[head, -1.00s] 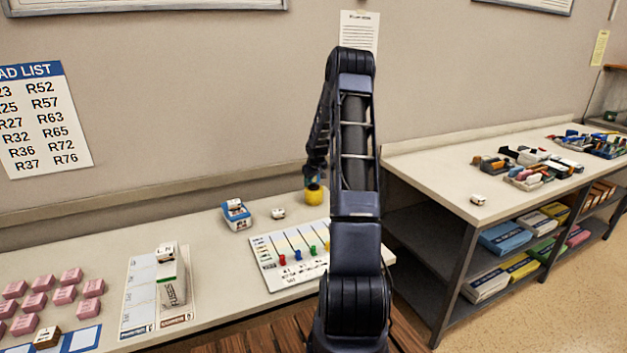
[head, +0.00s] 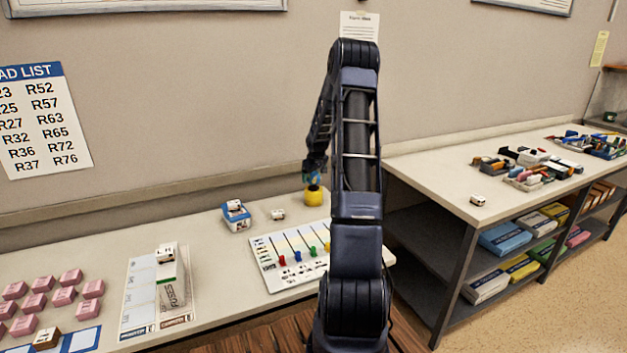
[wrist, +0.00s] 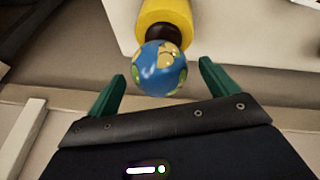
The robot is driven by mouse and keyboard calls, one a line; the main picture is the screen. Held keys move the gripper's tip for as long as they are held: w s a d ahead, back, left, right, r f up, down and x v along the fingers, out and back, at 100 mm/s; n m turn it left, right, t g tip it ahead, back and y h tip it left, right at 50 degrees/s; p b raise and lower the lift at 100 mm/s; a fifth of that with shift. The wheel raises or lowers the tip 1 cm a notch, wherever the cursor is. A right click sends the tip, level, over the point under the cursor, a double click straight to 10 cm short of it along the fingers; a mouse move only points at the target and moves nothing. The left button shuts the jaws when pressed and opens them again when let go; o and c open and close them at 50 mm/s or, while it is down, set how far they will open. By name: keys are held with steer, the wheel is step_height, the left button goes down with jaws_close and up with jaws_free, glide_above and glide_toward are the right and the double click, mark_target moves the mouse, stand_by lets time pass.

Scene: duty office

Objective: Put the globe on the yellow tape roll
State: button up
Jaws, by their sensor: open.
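The globe (wrist: 161,68) is a small blue ball with green and yellow land on a dark base. The base meets the end of the yellow tape roll (wrist: 165,14) in the wrist view. In the head view the yellow tape roll (head: 314,197) stands upright on the left table by the wall, with the globe (head: 313,178) small and partly hidden above it. My gripper (wrist: 161,70) is open, its green fingers on either side of the globe with visible gaps. My gripper (head: 314,172) hangs above the roll in the head view.
A white board with coloured pegs (head: 290,252) lies in front of the roll. A blue-and-white box (head: 236,216) and a small white block (head: 278,214) stand to its left. Pink blocks (head: 70,277) fill the left end. A second table (head: 430,165) stands at right.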

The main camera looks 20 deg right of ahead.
steer(key=s+a+r+m, duration=0.1)
steer(key=s+a+r, duration=0.7)
steer(key=s+r, duration=0.35)
steer(key=s+a+r, duration=0.8)
steer(key=s+r, duration=0.3)
steer(key=r, duration=0.2)
steer(key=s+a, duration=0.3)
steer(key=s, duration=0.6)
steer(key=s+a+r+m, duration=0.1)
steer(key=s+a, duration=0.1)
steer(key=s, duration=0.8)
steer(key=s+a+y, duration=0.1)
steer(key=s+a, duration=0.2)
steer(key=s, duration=0.6)
steer(key=shift+s+a+r+m, duration=0.25)
steer(key=shift+a+r+m, duration=0.05)
steer(key=shift+a+r, duration=0.1)
